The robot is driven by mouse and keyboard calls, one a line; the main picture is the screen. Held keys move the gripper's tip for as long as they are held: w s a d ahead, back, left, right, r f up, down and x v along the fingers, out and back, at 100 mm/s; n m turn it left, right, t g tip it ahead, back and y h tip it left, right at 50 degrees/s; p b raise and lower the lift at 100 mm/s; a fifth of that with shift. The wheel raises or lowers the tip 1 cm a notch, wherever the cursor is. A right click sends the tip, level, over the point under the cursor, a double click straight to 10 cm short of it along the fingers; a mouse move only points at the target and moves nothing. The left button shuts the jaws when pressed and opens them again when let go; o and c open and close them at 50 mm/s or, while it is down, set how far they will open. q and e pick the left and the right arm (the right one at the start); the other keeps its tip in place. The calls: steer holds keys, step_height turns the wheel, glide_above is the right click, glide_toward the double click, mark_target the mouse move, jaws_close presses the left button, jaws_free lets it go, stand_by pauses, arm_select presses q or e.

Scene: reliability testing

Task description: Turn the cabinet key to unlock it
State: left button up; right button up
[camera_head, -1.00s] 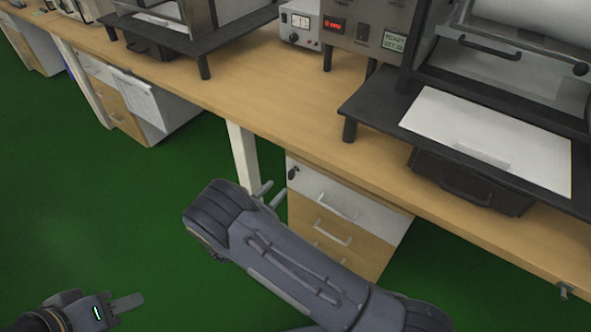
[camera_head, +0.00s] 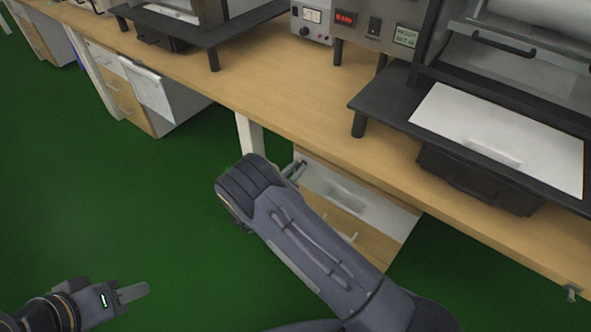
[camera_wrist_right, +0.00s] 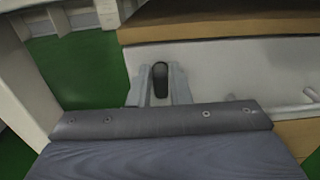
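The cabinet (camera_head: 390,212) stands under the bench, with a white top drawer and wood-coloured drawers below. Its white front also shows in the right wrist view (camera_wrist_right: 235,65). A black key (camera_wrist_right: 160,80) sticks out near the left end of that front. My right gripper (camera_head: 295,169) is at the cabinet's upper left corner. In the right wrist view its fingers (camera_wrist_right: 160,88) stand one on each side of the key, with narrow gaps visible. The key is mostly hidden in the head view. My left gripper (camera_head: 134,292) is low at the left over the floor, away from the cabinet; its finger gap is unclear.
The wooden bench top (camera_head: 290,110) overhangs the cabinet closely above my right gripper. A pale bench leg (camera_head: 249,135) stands just left of the cabinet. Dark equipment (camera_head: 400,105) sits on the bench. The green floor (camera_head: 150,210) is clear at the left.

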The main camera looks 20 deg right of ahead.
jaws_close()
steer(key=shift+s+d+f+m+b, duration=0.1)
steer(key=shift+f+m+b, duration=0.05)
steer(key=shift+m+b, duration=2.8)
steer(key=shift+s+d+f+m+b, duration=0.1)
steer(key=shift+s+f+m+b, duration=0.1)
steer(key=shift+m+b, duration=2.75)
steer(key=shift+s+d+f+m+b, duration=0.1)
steer(key=shift+f+m+b, duration=0.05)
steer(key=shift+m+b, duration=2.8)
steer(key=shift+m, duration=0.25)
steer(key=o, duration=0.5)
jaws_free()
